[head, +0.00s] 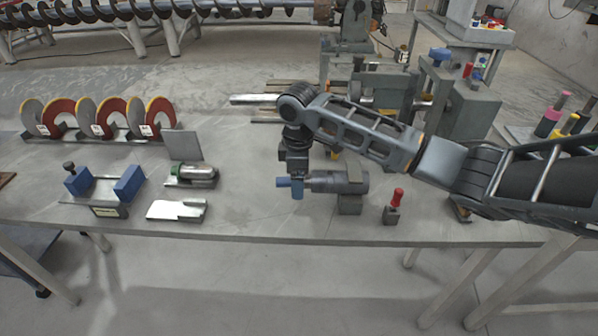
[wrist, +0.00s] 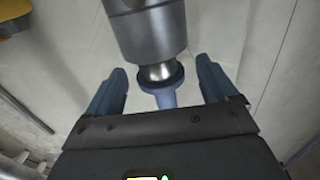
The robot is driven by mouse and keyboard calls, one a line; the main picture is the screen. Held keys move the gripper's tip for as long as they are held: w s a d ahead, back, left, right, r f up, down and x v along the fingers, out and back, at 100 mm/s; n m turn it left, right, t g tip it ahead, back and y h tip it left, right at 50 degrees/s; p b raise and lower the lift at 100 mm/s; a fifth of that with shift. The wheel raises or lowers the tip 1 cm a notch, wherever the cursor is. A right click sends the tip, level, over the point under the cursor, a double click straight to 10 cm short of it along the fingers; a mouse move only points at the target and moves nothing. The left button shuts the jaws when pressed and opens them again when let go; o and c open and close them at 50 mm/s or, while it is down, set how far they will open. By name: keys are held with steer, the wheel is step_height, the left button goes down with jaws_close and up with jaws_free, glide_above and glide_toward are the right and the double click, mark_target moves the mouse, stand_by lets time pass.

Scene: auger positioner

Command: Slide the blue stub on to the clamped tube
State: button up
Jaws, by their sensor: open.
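The clamped tube (head: 340,182) is a grey cylinder lying level over a small block near the table's front edge. In the wrist view its grey body (wrist: 150,35) narrows to a shiny neck. The blue stub (head: 282,182) points left from the tube's left end. In the wrist view the stub (wrist: 167,98) lies in line with the neck, its flange at the neck's end; part of the neck is bare. How far it sits on is hidden. My gripper (head: 297,187) is open, its blue fingers (wrist: 160,72) on either side of the stub with gaps showing.
A red-handled tool (head: 396,200) stands right of the tube. A fixture with blue blocks (head: 129,184), a metal cylinder on a base (head: 192,174) and a flat plate (head: 177,210) lie left. Red and grey discs (head: 98,118) stand behind them. Machinery (head: 385,90) stands behind my arm.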

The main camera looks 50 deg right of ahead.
steer(key=shift+c, duration=0.4)
jaws_close()
stand_by(0.4)
steer(key=shift+d+r+p, duration=0.1)
steer(key=shift+r+p, duration=0.4)
steer(key=shift+p, duration=0.35)
stand_by(1.2)
